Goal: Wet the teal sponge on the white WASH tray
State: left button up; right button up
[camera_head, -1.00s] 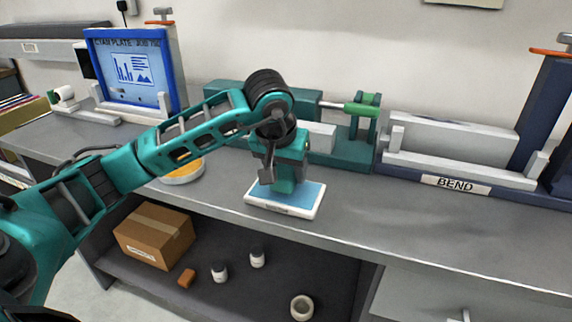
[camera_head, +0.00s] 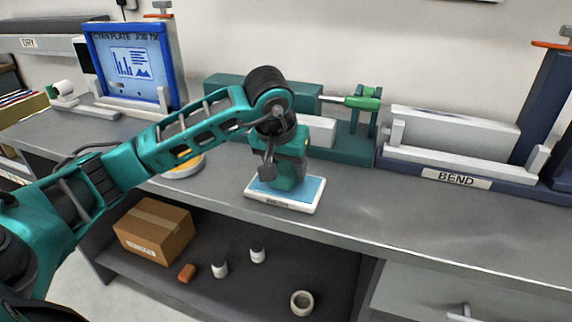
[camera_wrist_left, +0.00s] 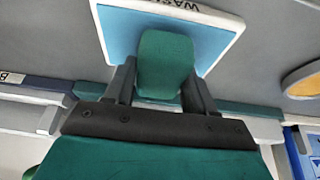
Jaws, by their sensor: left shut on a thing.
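The white WASH tray (camera_head: 305,208) with its blue surface lies on the grey bench, below my left gripper (camera_head: 285,185). The tray also shows at the top of the left wrist view (camera_wrist_left: 225,24). In that view my left gripper (camera_wrist_left: 160,88) is shut on the teal sponge (camera_wrist_left: 165,62), one dark finger on each side of it. The sponge is over the blue surface; I cannot tell whether it is pressed on it or just above. In the head view the gripper hides most of the sponge. My right gripper is not in view.
A green-handled teal machine (camera_head: 345,142) stands behind the tray, and the BEND machine (camera_head: 455,180) is to the right. A round yellow-topped dish (camera_head: 183,170) sits left of the tray, partly behind my arm. The bench front right of the tray is clear.

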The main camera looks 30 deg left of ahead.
pick_arm(q)
jog(key=shift+f, duration=0.3)
jog(key=shift+f+b, duration=0.1)
jog(key=shift+b, duration=0.2)
dwell(0.3)
jog(key=shift+f, duration=0.1)
dwell(0.7)
jog(key=shift+r+p, duration=2.4)
jog(key=shift+r, duration=1.2)
